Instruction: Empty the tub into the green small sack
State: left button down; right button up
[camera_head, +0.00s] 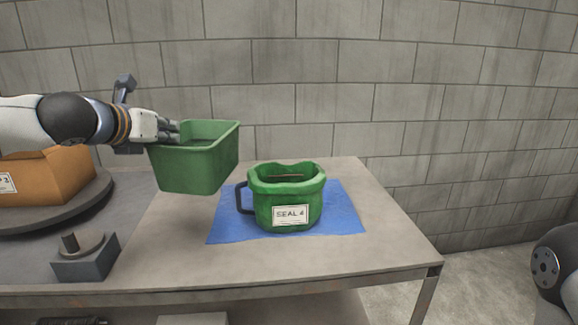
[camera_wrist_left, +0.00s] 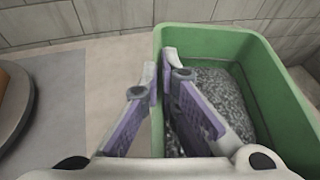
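A green tub (camera_head: 196,168) hangs in the air above the table, left of the sack. My left gripper (camera_head: 172,132) is shut on the tub's left wall, near its rim. In the left wrist view the tub (camera_wrist_left: 290,105) holds grey granular material (camera_wrist_left: 222,92), and the gripper's fingers (camera_wrist_left: 160,88) straddle the wall. The tub looks about upright. The green small sack (camera_head: 287,200) stands open on a blue mat, with a label reading "SEAL 4" and a dark handle on its left. Its contents are mostly hidden. My right gripper is out of view.
The blue mat (camera_head: 342,212) lies under the sack on the grey table (camera_head: 385,245). A brown box (camera_head: 50,175) sits on a round turntable (camera_head: 60,215) at left. A grey block with a peg (camera_head: 85,260) stands at front left. A block wall (camera_head: 420,90) rises behind.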

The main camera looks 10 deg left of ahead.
aim_at(287, 199)
jog(key=i, duration=0.85)
